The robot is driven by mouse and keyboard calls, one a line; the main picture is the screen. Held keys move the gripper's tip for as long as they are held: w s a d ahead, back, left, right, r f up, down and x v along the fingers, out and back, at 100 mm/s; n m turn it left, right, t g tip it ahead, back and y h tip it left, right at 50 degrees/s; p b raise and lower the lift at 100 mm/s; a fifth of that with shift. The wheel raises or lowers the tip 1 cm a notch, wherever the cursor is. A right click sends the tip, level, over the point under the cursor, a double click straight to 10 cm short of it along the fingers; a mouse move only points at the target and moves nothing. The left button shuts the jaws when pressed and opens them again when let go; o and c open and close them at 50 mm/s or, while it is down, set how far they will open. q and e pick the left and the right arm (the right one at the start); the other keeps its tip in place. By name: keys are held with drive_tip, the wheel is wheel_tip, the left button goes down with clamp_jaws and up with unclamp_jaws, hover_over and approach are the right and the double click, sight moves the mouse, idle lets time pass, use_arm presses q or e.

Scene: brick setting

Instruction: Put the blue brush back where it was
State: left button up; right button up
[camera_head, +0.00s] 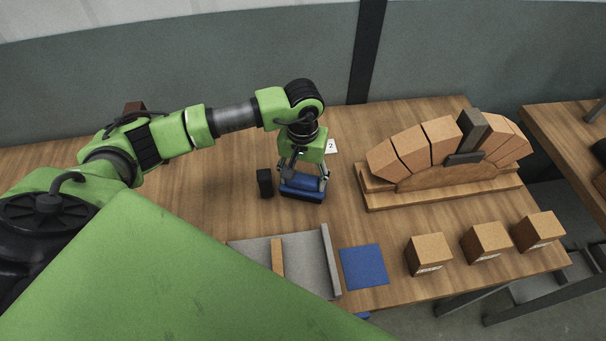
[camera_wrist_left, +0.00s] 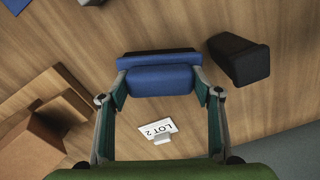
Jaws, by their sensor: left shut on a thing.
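The blue brush (camera_head: 302,184) has a blue upper part and a dark lower edge. My left gripper (camera_head: 303,178) comes down over it and is shut on it, one finger at each end. In the left wrist view the brush (camera_wrist_left: 160,79) lies across between the two fingertips. It is at or just above the wooden table; I cannot tell if it touches. A flat blue square (camera_head: 364,266) lies bare at the table's front. My right gripper is not in view.
A black block (camera_head: 264,183) stands close to the left of the brush. A "LOT 2" card (camera_wrist_left: 158,130) is behind it. A brick arch on a wooden base (camera_head: 440,198) stands right. Three bricks (camera_head: 487,242) and a grey tray (camera_head: 300,262) are in front.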

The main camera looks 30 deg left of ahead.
sight(303, 177)
use_arm(q)
drive_tip(key=shift+f, duration=0.1)
drive_tip(key=shift+f+b, duration=0.1)
drive_tip(key=shift+b, duration=0.2)
drive_tip(key=o, duration=1.3)
drive_tip(key=shift+c, duration=0.2)
drive_tip(key=shift+r+p, duration=0.2)
drive_tip(key=shift+p, duration=0.1)
wheel_tip(303, 177, up, 12)
drive_tip(key=b, duration=0.3)
